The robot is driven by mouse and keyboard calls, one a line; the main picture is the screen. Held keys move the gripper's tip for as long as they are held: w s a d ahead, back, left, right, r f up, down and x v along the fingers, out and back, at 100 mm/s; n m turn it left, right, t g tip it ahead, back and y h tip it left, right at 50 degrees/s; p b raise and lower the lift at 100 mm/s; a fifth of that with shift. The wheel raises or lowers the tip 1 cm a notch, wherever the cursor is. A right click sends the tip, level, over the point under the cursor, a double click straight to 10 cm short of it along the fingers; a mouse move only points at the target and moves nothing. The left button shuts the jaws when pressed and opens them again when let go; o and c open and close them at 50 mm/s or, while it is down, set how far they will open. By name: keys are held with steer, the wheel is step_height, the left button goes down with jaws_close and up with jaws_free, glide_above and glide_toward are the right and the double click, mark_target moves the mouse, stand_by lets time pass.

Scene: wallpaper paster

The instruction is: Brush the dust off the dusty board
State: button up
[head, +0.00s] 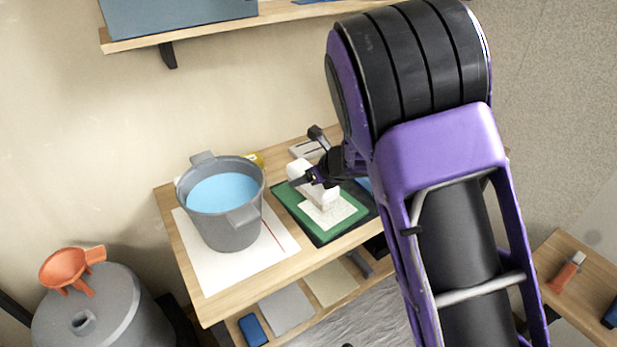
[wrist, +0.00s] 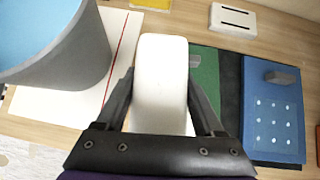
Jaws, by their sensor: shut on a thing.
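A green board (head: 284,194) lies on the table on a dark mat, with a pale speckled patch (head: 330,214) on its near part. It also shows in the wrist view (wrist: 206,70) to the right of the held thing, partly covered. My gripper (head: 303,179) is over the board, its fingers shut on a white rounded block (head: 318,188), which looks like the brush. In the wrist view my gripper (wrist: 160,82) has one finger on each side of the white block (wrist: 160,62). Whether the block touches the board cannot be told. The patch is hidden in the wrist view.
A grey bucket of blue liquid (head: 230,232) stands on a white sheet (head: 205,265) left of the board. A blue board with white dots (wrist: 273,135) lies to the right. A white slotted block (wrist: 232,20) lies behind. A wall shelf (head: 215,27) hangs above.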

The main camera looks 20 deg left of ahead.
steer(key=shift+f+b, duration=2.4)
steer(key=shift+b, duration=0.15)
steer(key=shift+f+b, duration=0.3)
steer(key=shift+f, duration=0.55)
